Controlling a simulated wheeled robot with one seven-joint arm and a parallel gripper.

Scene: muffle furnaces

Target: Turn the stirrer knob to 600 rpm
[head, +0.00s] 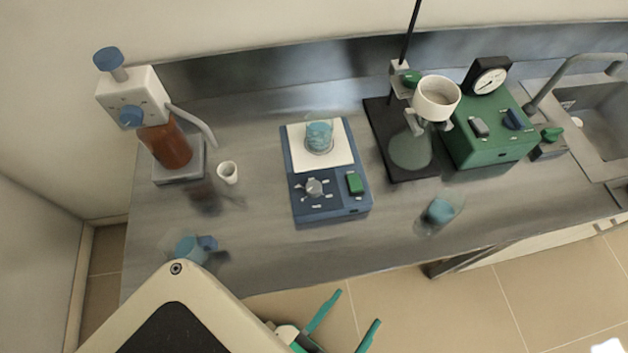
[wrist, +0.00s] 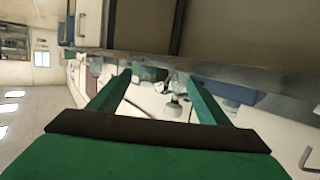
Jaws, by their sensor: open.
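The stirrer (head: 330,205) is a blue box with a white top plate, standing mid-bench in the head view. Its grey stirrer knob (head: 314,187) is on the front panel at left, with small marks around it. The marks are too small to read. A green switch (head: 355,183) sits right of the knob. A beaker of blue liquid (head: 319,136) stands on the plate. My gripper (head: 342,318) is open and empty, in front of the bench edge and apart from the stirrer. Its green fingers also show spread in the wrist view (wrist: 160,92).
A bottle dispenser with brown liquid (head: 167,145) and a white cup (head: 228,172) stand left. A filter flask on a stand (head: 410,150) and a green pump box (head: 488,130) stand right. Blue-topped glassware (head: 439,211) is near the front edge. A sink (head: 600,120) is far right.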

